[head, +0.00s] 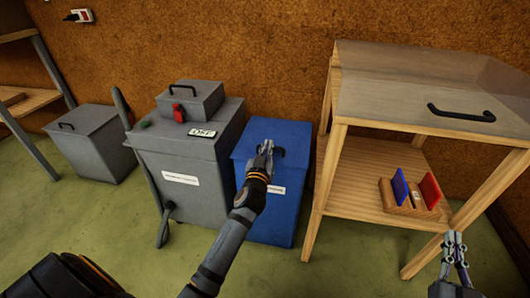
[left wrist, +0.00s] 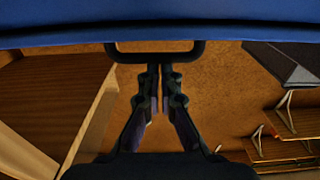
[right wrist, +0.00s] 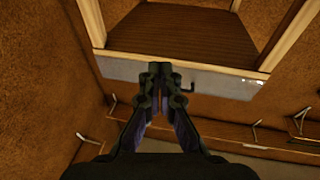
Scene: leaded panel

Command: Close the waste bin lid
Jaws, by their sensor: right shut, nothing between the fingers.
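The blue bin (head: 267,211) stands at the middle of the head view, with a white label on its front. Its blue lid (head: 292,131) looks level on top, and its underside or edge fills the top of the left wrist view (left wrist: 160,20). A black handle (left wrist: 155,56) on the lid shows just at my left fingertips. My left gripper (head: 266,147) is over the lid by this handle, its fingers together; whether they touch the handle I cannot tell. My right gripper (head: 454,238) is shut and empty at the lower right, in front of the wooden stand.
A grey cabinet (head: 187,150) with a small box and "OFF" plate stands left of the blue bin. A grey lidded bin (head: 92,158) is farther left. A wooden stand (head: 337,150) with a clear hood (head: 400,95) is close on the right. Green floor lies in front.

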